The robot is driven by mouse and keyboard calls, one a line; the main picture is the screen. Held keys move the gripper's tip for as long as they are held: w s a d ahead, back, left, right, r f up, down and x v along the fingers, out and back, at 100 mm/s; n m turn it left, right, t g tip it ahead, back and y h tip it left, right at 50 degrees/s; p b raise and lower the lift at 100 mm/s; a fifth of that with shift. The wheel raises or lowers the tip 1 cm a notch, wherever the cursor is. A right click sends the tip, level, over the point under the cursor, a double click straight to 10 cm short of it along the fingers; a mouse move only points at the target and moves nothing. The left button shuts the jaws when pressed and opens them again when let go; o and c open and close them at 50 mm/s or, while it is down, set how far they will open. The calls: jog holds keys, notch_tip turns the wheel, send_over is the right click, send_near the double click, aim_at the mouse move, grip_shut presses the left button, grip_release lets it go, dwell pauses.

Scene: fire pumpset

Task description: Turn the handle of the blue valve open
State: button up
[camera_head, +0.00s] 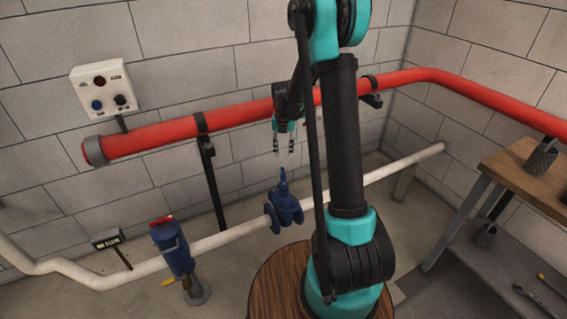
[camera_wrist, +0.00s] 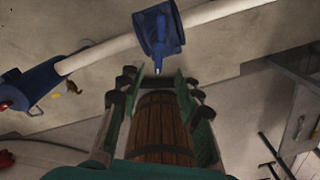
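The blue valve (camera_head: 285,212) sits on the white pipe in the head view. Its blue handle (camera_head: 283,182) stands upright on top. My gripper (camera_head: 284,150) hangs just above the handle, pointing down, with its two fingers apart and nothing between them. In the wrist view the valve (camera_wrist: 160,28) is at the top centre. The tip of its handle (camera_wrist: 158,66) lies in line with the gap between the open fingers of my gripper (camera_wrist: 159,72). The fingers appear apart from the handle.
The white pipe (camera_head: 228,238) runs along the floor. A red pipe (camera_head: 240,112) runs along the wall behind. A blue post with a red top (camera_head: 173,250) stands left of the valve. A wooden barrel (camera_head: 276,284) is in front. A workbench (camera_head: 512,160) stands at the right.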

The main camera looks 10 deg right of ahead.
jog(key=m, duration=0.4)
notch_tip(320, 180, up, 5)
jog(key=m, duration=3)
send_over(283, 175)
notch_tip(283, 175, down, 18)
jog(key=shift+s+r, duration=0.1)
jog(key=shift+r, duration=0.15)
grip_shut()
